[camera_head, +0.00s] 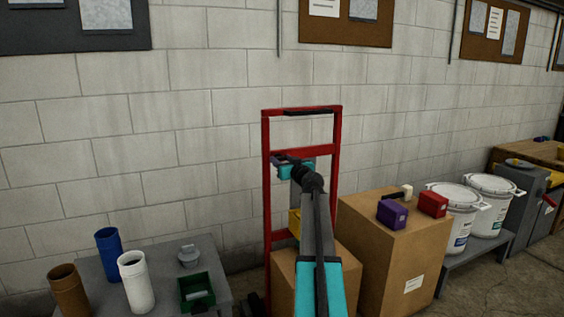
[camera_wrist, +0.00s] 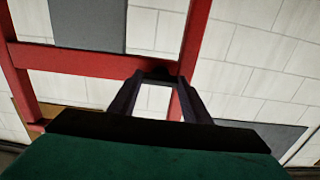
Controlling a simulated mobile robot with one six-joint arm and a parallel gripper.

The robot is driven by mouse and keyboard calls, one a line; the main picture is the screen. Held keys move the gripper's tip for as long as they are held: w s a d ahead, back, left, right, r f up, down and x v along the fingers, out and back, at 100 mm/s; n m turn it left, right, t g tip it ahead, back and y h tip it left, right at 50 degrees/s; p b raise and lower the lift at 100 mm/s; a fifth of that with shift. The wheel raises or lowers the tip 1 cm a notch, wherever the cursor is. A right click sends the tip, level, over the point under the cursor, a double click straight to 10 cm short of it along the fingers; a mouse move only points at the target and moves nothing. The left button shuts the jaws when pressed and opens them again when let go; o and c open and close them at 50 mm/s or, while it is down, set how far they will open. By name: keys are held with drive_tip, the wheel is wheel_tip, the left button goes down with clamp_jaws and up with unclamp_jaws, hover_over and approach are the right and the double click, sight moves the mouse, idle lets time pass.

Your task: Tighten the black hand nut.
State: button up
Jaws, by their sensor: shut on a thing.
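My gripper (camera_wrist: 158,82) reaches up to the red hand truck (camera_wrist: 90,60) in the wrist view, its two dark fingers on either side of a small dark piece. This piece, which fits the black hand nut (camera_wrist: 159,76), sits against the lower edge of the crossbar, near the right upright. It is too dark to make out its shape or thread. In the head view my gripper (camera_head: 283,159) is at the crossbar of the hand truck (camera_head: 267,205), with my wrist hiding part of it. The nut cannot be told apart there.
A cardboard box (camera_head: 375,255) with a purple box (camera_head: 392,214) and a red box (camera_head: 433,204) stands right of the hand truck. A grey table (camera_head: 215,250) with tubes and a green bin (camera_head: 196,292) is at left. The block wall is close behind.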

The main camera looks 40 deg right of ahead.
drive_tip(key=shift+m, duration=0.6)
drive_tip(key=m+b, duration=0.1)
drive_tip(key=m, duration=0.6)
drive_tip(key=shift+m, duration=0.4)
drive_tip(key=m+p, duration=0.2)
drive_tip(key=m, duration=0.2)
drive_tip(key=shift+r+m, duration=0.1)
drive_tip(key=shift+m, duration=0.2)
drive_tip(key=shift+m+p, duration=1.05)
drive_tip(key=shift+m, duration=1.25)
drive_tip(key=o, duration=1)
drive_tip(key=shift+o, duration=0.2)
drive_tip(key=shift+s, duration=0.2)
